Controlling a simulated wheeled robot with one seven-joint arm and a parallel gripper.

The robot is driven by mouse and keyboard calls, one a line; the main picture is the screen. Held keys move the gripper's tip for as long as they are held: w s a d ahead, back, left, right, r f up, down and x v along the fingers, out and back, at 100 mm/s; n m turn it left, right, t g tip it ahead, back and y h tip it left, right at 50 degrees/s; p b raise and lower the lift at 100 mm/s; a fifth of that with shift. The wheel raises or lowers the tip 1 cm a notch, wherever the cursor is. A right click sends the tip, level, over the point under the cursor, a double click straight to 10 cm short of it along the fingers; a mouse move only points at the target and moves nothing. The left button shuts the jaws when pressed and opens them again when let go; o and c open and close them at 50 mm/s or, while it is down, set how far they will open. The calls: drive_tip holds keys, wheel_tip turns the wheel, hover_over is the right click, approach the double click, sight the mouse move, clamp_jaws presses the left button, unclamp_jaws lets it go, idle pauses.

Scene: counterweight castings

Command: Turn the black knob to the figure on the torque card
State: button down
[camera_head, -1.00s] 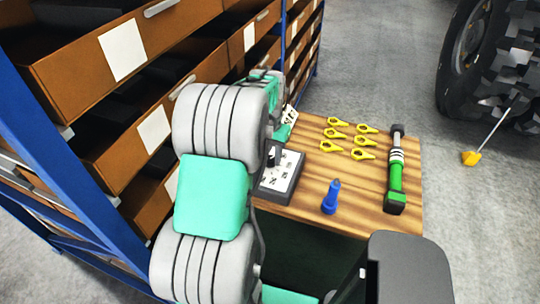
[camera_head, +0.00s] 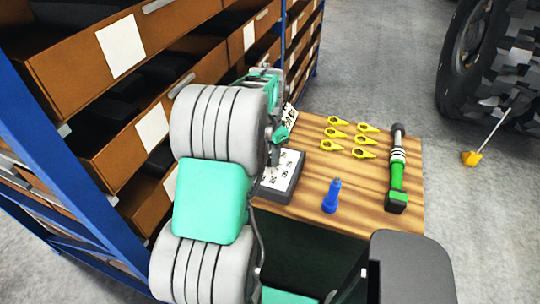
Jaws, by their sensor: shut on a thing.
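A grey box (camera_head: 287,188) with a white dial face (camera_head: 283,172) marked with black figures sits at the left side of the wooden bench. My gripper (camera_head: 273,154) is over the far left part of this face, where the black knob stands. It is shut on the knob, which is largely hidden by the fingers and my arm. The knob's pointing direction cannot be made out. A small white card (camera_head: 291,115) with dark marks stands behind the box, partly covered by my gripper. Its figure is too small to read.
On the wooden bench (camera_head: 312,205) are several yellow tags (camera_head: 332,145), a blue tool (camera_head: 332,196) standing upright and a green-handled torque wrench (camera_head: 397,175). A blue-framed rack with brown bins (camera_head: 110,75) runs close along my arm's left. A large tyre (camera_head: 490,70) stands at the right.

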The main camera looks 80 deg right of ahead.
sight(270, 157)
drive_tip(key=shift+m, duration=1.1)
drive_tip(key=c, duration=0.9)
unclamp_jaws()
wheel_tip(270, 157, up, 8)
drive_tip(key=shift+f+b, duration=0.1)
drive_tip(key=shift+b, duration=0.75)
